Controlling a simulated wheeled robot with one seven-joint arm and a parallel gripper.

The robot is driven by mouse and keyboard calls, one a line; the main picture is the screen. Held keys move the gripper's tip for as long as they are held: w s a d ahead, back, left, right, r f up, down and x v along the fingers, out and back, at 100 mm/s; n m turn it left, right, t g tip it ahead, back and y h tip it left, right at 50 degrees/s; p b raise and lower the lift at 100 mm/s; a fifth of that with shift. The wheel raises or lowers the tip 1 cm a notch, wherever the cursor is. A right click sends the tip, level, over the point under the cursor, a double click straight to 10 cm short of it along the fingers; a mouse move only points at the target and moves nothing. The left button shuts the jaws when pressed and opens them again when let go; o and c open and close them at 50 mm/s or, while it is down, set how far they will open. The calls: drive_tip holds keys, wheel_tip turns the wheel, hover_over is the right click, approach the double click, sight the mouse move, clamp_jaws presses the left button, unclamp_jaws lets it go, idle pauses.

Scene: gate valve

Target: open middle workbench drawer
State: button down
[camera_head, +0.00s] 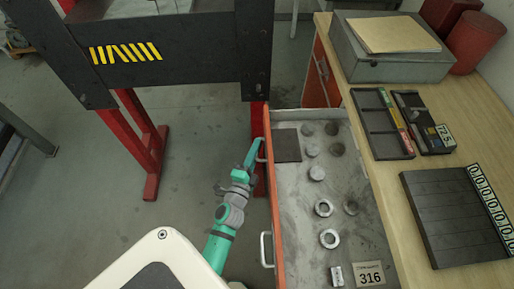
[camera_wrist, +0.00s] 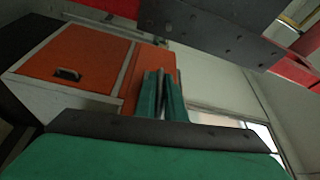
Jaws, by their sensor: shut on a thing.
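A workbench drawer (camera_head: 310,215) is pulled far out from under the wooden top in the head view. Its orange front (camera_head: 277,215) faces left and has two metal handles, the near one (camera_head: 266,248) free. My gripper (camera_head: 256,148) is shut on the far handle (camera_head: 263,150) of this drawer. In the wrist view, my gripper's green fingers (camera_wrist: 162,95) are close together against an orange panel (camera_wrist: 135,80); the grip itself is hard to see there. I cannot tell the drawer's level in the stack.
The drawer holds several metal rings and discs and a 316 label (camera_head: 369,274). The workbench top (camera_head: 385,180) carries a grey box (camera_head: 390,65), trays and a dark ribbed plate (camera_head: 455,215). A dark frame on red legs (camera_head: 150,150) stands left of the drawer. Floor between is clear.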

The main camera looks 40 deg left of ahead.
drive_tip(key=c, duration=1.8)
unclamp_jaws()
drive_tip(key=shift+c, duration=0.2)
drive_tip(key=v, duration=1)
drive_tip(key=shift+s+d, duration=0.25)
drive_tip(key=shift+s, duration=0.15)
